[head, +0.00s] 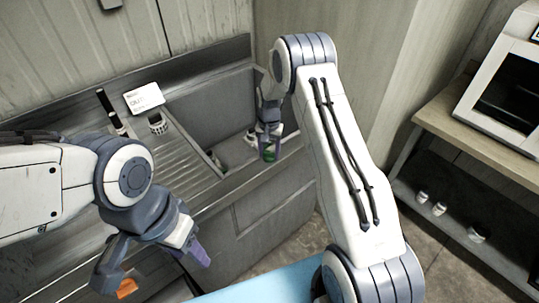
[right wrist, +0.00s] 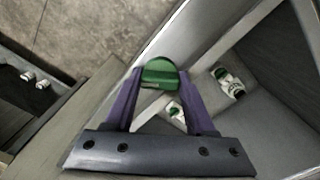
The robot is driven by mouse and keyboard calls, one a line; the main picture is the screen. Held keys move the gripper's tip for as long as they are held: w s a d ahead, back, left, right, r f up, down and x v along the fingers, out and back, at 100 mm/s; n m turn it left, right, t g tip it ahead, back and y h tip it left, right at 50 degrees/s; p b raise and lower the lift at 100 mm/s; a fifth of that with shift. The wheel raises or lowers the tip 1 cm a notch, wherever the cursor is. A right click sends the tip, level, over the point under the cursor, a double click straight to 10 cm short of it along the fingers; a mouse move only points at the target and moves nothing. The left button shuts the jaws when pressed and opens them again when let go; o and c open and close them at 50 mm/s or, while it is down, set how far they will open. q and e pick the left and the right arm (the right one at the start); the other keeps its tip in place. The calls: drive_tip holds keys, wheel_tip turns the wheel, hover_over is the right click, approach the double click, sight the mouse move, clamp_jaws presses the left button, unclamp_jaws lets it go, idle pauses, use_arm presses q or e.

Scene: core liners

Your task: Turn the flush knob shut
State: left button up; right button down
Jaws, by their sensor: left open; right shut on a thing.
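A green rounded knob (right wrist: 160,72) sits between the two purple fingers of my right gripper (right wrist: 162,88) in the right wrist view. The gripper is shut on it, with a finger on each side. In the head view my right gripper (head: 268,150) is at the front edge of the sink basin (head: 235,105), with a bit of green showing at its fingertips. The knob's base and turn angle are hidden. My left gripper (head: 155,268) is open and empty in front of the counter.
White pieces with green parts (right wrist: 230,82) lie in the basin. A white card (head: 145,98), a small cup (head: 157,123) and a dark upright item (head: 108,108) stand on the drainboard. At right, a wooden table (head: 475,130) carries a white appliance (head: 505,85); small white items are below.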

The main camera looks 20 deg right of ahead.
sight(269, 152)
drive_tip(key=m+b, duration=0.1)
drive_tip(key=m, duration=0.2)
drive_tip(key=shift+m, duration=0.4)
drive_tip(key=shift+m+b, duration=0.45)
drive_tip(key=shift+m, duration=1.25)
drive_tip(key=shift+c, duration=1.2)
unclamp_jaws()
wheel_tip(269, 152, up, 11)
drive_tip(key=b, duration=0.2)
drive_tip(key=shift+f, duration=0.2)
drive_tip(key=shift+a, duration=0.1)
